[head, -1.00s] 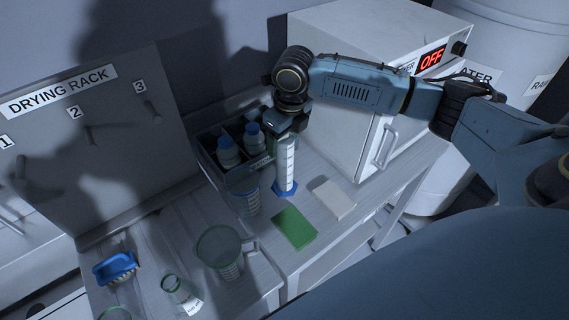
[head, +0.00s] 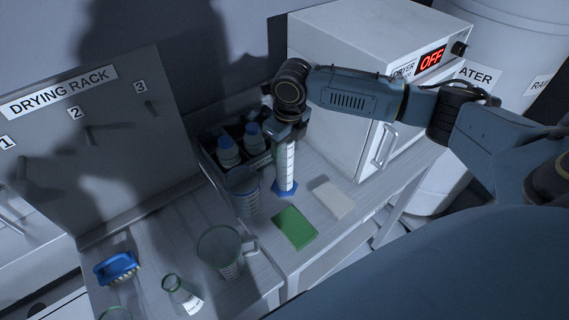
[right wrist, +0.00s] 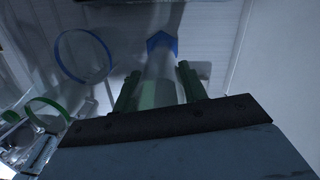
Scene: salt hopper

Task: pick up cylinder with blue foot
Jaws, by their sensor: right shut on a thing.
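The cylinder (head: 286,165) is a tall clear tube with dark graduation marks and a blue foot (head: 284,189). It stands upright on the bench, or very close to it, left of the white dryer. My right gripper (head: 285,138) is around its upper part and shut on it. In the right wrist view the green fingers (right wrist: 158,92) sit on both sides of the tube, with the blue foot (right wrist: 162,43) beyond them. The cylinder's top is hidden by the gripper. My left gripper is not in view.
A clear beaker (head: 246,200) stands just left of the cylinder, and a jug (head: 222,252) is nearer. A dark crate with blue-capped bottles (head: 228,152) is behind left. A green pad (head: 295,228) and a pale pad (head: 332,198) lie in front. The dryer (head: 350,110) stands right.

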